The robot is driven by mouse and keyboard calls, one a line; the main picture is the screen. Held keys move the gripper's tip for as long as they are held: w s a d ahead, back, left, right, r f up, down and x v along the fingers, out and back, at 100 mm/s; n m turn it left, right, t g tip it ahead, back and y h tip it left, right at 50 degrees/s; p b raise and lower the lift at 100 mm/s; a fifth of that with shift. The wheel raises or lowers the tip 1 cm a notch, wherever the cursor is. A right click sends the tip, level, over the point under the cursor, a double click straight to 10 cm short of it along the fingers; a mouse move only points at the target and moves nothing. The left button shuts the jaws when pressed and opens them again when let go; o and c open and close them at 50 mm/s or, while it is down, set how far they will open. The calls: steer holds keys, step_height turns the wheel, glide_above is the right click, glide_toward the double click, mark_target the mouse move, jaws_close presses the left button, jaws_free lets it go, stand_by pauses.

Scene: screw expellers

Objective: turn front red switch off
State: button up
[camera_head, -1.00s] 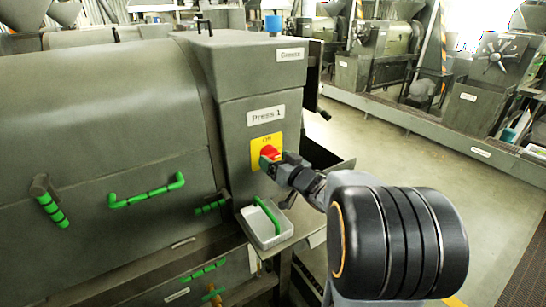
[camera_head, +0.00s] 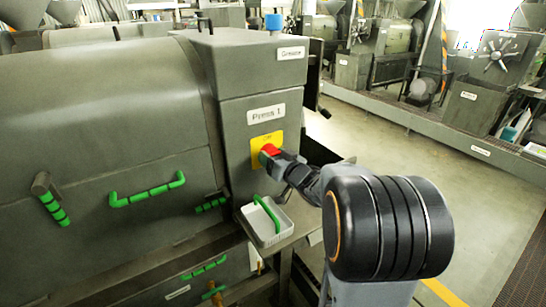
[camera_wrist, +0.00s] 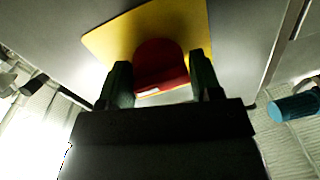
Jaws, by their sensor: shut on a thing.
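The red switch (camera_head: 268,152) sits on a yellow plate (camera_head: 277,136) on the front of the grey Press 1 cabinet, below the "Press 1" label. In the wrist view the red switch (camera_wrist: 160,66) stands out from the yellow plate (camera_wrist: 112,42), between my two dark green fingers. My gripper (camera_head: 272,157) is at the switch, shut on it. In the wrist view my gripper (camera_wrist: 160,84) has one finger on each side of the knob. My fingers hide part of the switch in the head view, and its marking cannot be read.
A grey tray with a green handle (camera_head: 246,222) stands on a ledge just below the switch. Green handles (camera_head: 147,191) stick out from the press at left. A blue knob (camera_head: 273,22) is on the cabinet top. Open floor (camera_head: 390,145) lies to the right.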

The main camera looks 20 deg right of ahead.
steer(key=shift+f+n, duration=0.1)
steer(key=shift+n, duration=0.2)
steer(key=shift+c, duration=0.3)
steer(key=shift+n+b, duration=0.6)
steer(key=shift+b, duration=0.2)
steer(key=shift+d+n+b, duration=0.1)
steer(key=shift+n+b, duration=0.85)
steer(key=shift+n, duration=0.25)
steer(key=n+b, duration=0.3)
steer(key=n, duration=0.2)
steer(key=n+b, duration=0.2)
steer(key=n, duration=0.1)
steer(key=n+h+b, duration=0.1)
steer(key=n, duration=0.1)
steer(key=shift+r+g, duration=0.25)
steer(key=shift+g, duration=0.05)
steer(key=shift+r+n+b, duration=0.25)
steer(key=shift+n+b, duration=0.8)
steer(key=shift+n, duration=0.35)
steer(key=shift+r+h, duration=0.1)
steer(key=shift+h, duration=0.2)
